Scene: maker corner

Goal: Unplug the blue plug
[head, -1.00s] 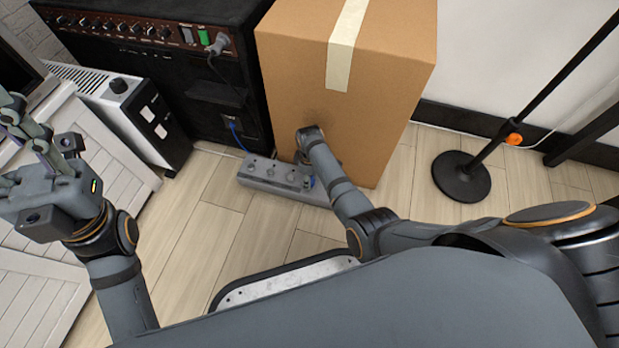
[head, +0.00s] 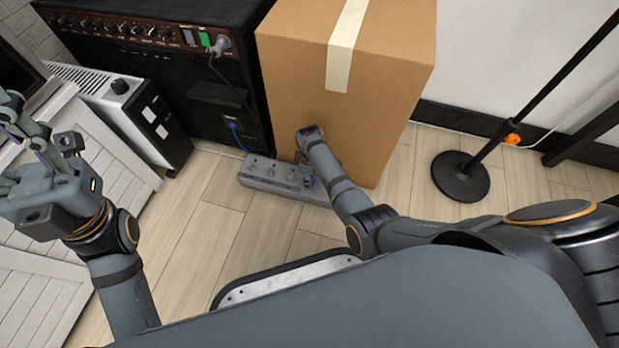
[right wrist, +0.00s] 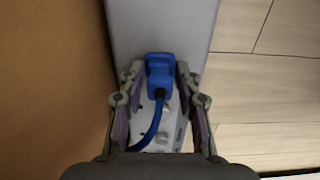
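The blue plug (right wrist: 160,75) sits in the grey power strip (right wrist: 150,28), with its blue cord curving back toward me in the right wrist view. My right gripper (right wrist: 160,70) is open, one finger on each side of the plug, with narrow gaps at the fingertips. In the head view the power strip (head: 258,180) lies on the floor against the cardboard box, and my right wrist hides most of the plug and gripper. My left gripper (head: 32,135) is raised at the left, away from the strip; its finger opening is unclear.
The tall cardboard box (head: 345,90) stands close beside the strip and my right wrist. A black amplifier (head: 200,70) and a white heater (head: 125,105) stand behind left. A round stand base (head: 460,177) is at the right. Floor in front of the strip is clear.

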